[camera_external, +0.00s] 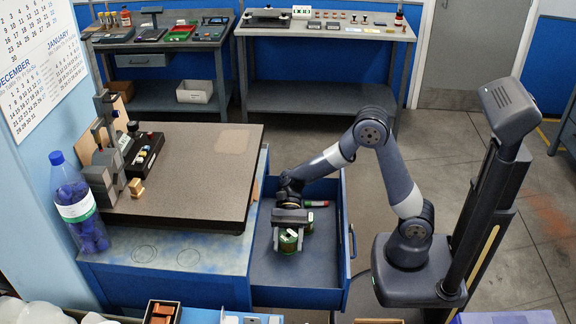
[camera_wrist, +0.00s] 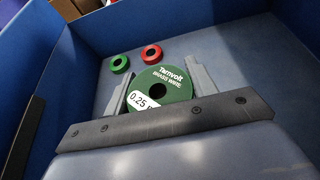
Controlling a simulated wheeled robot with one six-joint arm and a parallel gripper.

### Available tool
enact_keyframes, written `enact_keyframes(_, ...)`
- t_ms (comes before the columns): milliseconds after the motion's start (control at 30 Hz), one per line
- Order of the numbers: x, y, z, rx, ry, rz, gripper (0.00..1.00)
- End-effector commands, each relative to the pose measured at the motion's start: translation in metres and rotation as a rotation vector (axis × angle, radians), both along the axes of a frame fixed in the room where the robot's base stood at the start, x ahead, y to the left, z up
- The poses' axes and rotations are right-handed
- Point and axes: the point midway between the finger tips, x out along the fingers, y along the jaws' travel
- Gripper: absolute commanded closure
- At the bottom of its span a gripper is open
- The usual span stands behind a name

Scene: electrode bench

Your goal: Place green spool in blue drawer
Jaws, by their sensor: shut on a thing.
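The green spool (camera_wrist: 172,84) has a white "0.25" label and Tarnvolt brass wire lettering, and faces the wrist camera. My gripper (camera_wrist: 158,76) is shut on it, with one grey finger on each side. In the external view my gripper (camera_external: 289,232) points down inside the open blue drawer (camera_external: 325,270), with the green spool (camera_external: 288,243) between its fingers. The spool is low within the drawer walls. I cannot tell whether it touches the drawer floor.
The drawer floor is otherwise largely bare.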

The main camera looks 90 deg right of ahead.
Motion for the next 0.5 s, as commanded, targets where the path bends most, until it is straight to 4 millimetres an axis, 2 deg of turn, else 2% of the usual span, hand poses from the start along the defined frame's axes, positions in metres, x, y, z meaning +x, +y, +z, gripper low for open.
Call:
enact_keyframes(300, 0.000, 0.000, -0.036, 0.002, 0.002, 0.000, 0.88)
enact_keyframes(500, 0.000, 0.000, -0.037, 0.001, 0.000, 0.000, 0.88)
